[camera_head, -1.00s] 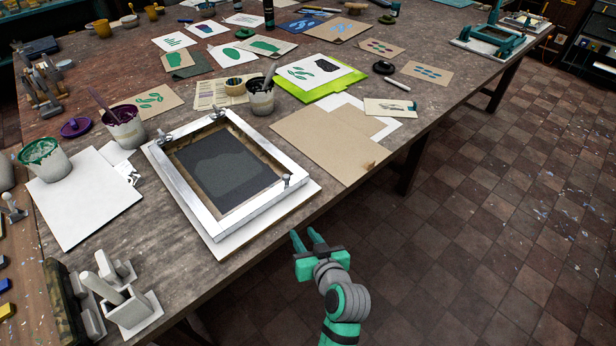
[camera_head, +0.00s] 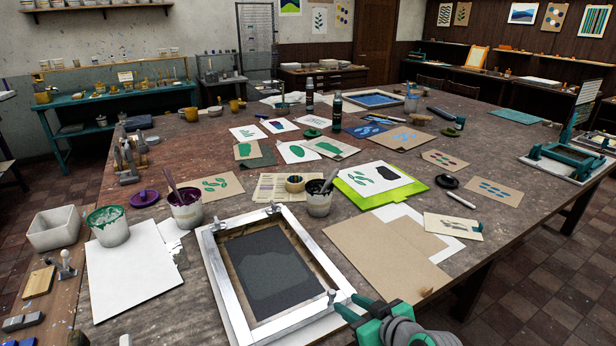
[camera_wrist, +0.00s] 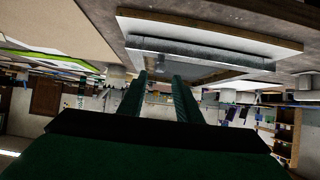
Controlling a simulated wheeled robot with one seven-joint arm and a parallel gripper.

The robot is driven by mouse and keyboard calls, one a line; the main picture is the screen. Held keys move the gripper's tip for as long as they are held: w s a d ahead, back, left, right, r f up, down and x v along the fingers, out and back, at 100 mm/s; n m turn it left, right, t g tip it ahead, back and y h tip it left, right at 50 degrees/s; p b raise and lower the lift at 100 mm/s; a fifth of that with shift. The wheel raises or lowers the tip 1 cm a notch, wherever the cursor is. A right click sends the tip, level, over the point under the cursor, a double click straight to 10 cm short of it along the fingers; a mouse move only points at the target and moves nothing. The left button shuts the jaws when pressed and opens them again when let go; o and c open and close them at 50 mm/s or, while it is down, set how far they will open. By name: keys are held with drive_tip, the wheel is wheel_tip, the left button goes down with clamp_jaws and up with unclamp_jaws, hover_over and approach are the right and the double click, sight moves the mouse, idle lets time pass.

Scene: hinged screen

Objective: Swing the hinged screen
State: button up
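The hinged screen (camera_head: 315,253) is a whitish metal-looking frame around dark mesh, with a grey shape showing in the mesh. It lies about flat over a pale board near the table's front edge. Two clamp-like hinges (camera_head: 272,209) sit at its far side. A small knob (camera_head: 332,297) stands at its near right corner. My gripper (camera_head: 346,303) is at that corner, its fingers apart, with nothing seen between them. Contact with the knob cannot be told. In the wrist view, the two fingers (camera_wrist: 159,75) point toward the screen's frame edge (camera_wrist: 200,53), which appears upside down.
Paint pots stand beyond the screen, one purple (camera_head: 186,210) and one dark (camera_head: 319,200). Brown card (camera_head: 385,255) lies just right of the screen. Prints cover the table farther back.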

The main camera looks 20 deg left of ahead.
sight(335, 296)
drive_tip(key=x, duration=0.7)
drive_tip(key=shift+w+a+f, duration=0.15)
drive_tip(key=shift+w+a, duration=0.05)
drive_tip(key=shift+w, duration=0.05)
drive_tip(key=shift+s+d, duration=0.15)
drive_tip(key=shift+d, duration=0.05)
drive_tip(key=c, duration=0.6)
drive_tip(key=shift+w+a+r, duration=0.15)
drive_tip(key=shift+a+r, duration=0.05)
drive_tip(key=shift+r, duration=0.65)
drive_tip(key=shift+w+a+r, duration=0.15)
drive_tip(key=shift+r, duration=0.7)
drive_tip(key=shift+w+a+r, duration=0.1)
drive_tip(key=shift+a+r, duration=0.1)
drive_tip(key=shift+r, duration=0.7)
drive_tip(key=shift+w+a+r, duration=0.15)
drive_tip(key=shift+w+r, duration=0.05)
drive_tip(key=shift+r, duration=0.65)
clamp_jaws()
drive_tip(key=shift+a+r, duration=0.25)
drive_tip(key=shift+r, duration=0.3)
wheel_tip(335, 296, up, 6)
drive_tip(key=a, duration=0.1)
drive_tip(key=shift+w, duration=0.45)
drive_tip(key=shift+a+r, duration=0.1)
